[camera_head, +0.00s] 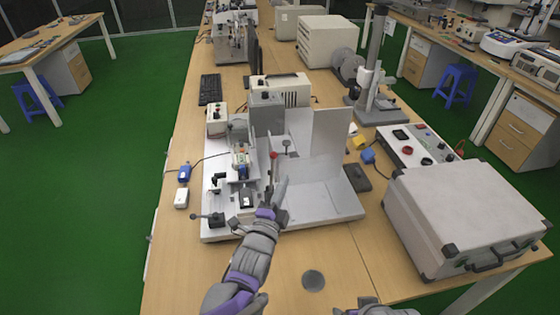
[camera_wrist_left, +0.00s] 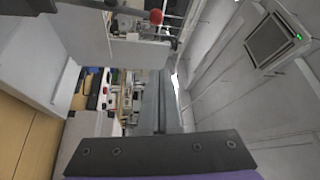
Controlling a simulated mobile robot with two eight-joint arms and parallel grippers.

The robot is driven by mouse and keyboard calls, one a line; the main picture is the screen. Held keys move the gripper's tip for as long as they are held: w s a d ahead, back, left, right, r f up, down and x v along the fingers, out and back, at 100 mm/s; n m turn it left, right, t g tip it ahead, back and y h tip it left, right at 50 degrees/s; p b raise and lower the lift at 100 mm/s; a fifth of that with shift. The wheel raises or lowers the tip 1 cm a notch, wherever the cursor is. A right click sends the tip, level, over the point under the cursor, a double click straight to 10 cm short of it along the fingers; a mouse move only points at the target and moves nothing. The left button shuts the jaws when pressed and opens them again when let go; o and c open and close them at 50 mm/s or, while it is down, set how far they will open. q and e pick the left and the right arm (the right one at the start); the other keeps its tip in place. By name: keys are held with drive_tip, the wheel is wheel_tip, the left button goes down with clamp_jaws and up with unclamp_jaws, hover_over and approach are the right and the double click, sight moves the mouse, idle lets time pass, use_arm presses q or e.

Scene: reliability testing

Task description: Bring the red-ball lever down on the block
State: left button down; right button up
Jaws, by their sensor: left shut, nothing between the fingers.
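The lever's red ball (camera_head: 274,155) stands on a thin dark stem at the middle of the white test rig (camera_head: 222,222). In the left wrist view the red ball (camera_wrist_left: 156,17) shows near the top, beyond the fingers. My left gripper (camera_head: 282,184) is shut and empty, just below the ball in the head picture and apart from it. Its grey fingers (camera_wrist_left: 160,100) lie together in the left wrist view. A small dark block (camera_head: 247,198) sits on the rig to the left of the gripper; I cannot tell whether it is the task's block.
A pale upright panel (camera_head: 331,132) rises at the right of the rig. A large grey case (camera_head: 465,212) stands at the right table edge. The front tabletop is mostly clear.

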sight(273, 155)
use_arm(q)
drive_tip(key=w+p, duration=0.2)
drive_tip(key=w, duration=0.7)
drive_tip(key=shift+w+a, duration=0.2)
drive_tip(key=shift+a, duration=0.05)
drive_tip(key=shift+r, duration=0.1)
drive_tip(key=shift+a, duration=0.15)
drive_tip(key=shift+s+a+n+t+b, duration=0.15)
drive_tip(key=shift+a+n+t+b, duration=0.25)
drive_tip(key=shift+a+n+b, duration=0.5)
drive_tip(key=s+a+f+n+t+y+b, duration=0.1)
drive_tip(key=a+f+n+t+y+b, duration=0.1)
drive_tip(key=a+f+n+y+b, duration=0.3)
drive_tip(key=s+a+f+n+t+y+b, duration=0.1)
drive_tip(key=a+f+n+y+b, duration=0.4)
drive_tip(key=n, duration=0.9)
drive_tip(key=shift+a+f+t+b, duration=0.35)
drive_tip(key=shift+a+t+b, duration=0.45)
drive_tip(key=shift+a+b, duration=1.35)
